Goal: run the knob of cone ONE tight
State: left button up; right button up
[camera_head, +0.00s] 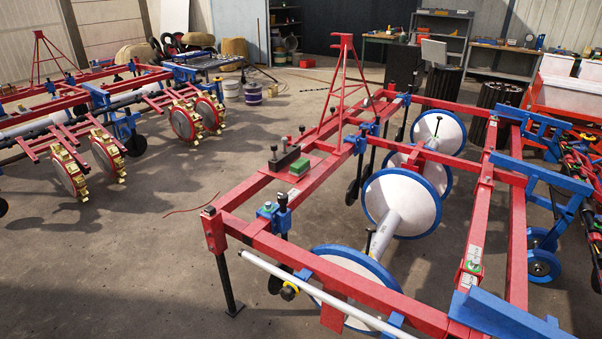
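A red and blue planter frame (468,215) fills the right half of the head view. Under it hang several white cone-shaped drums with blue rims; the nearest disc (350,262) is partly hidden by the frame, and another white disc (385,195) is behind it. Small labels (473,258) on the right beam are too small to read. I cannot tell which cone is ONE, or whether the knob is tight. Neither of my grippers is in view.
A second planter (75,110) with gold-toothed wheels stands at left. Bare concrete floor (130,260) lies between the machines, with a thin red cord (190,207) on it. Buckets (252,93), a workbench (390,41) and shelves stand behind.

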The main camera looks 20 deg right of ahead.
aim_at(371, 228)
jog(key=i+j, duration=0.2)
jog(key=j, duration=0.15)
jog(key=i+j, duration=0.25)
jog(key=i+j+z, duration=0.1)
jog(key=j+z, duration=0.15)
jog(key=z, duration=0.15)
jog(key=j+z, duration=0.35)
jog(key=i+j+z, duration=0.1)
jog(key=z, duration=0.3)
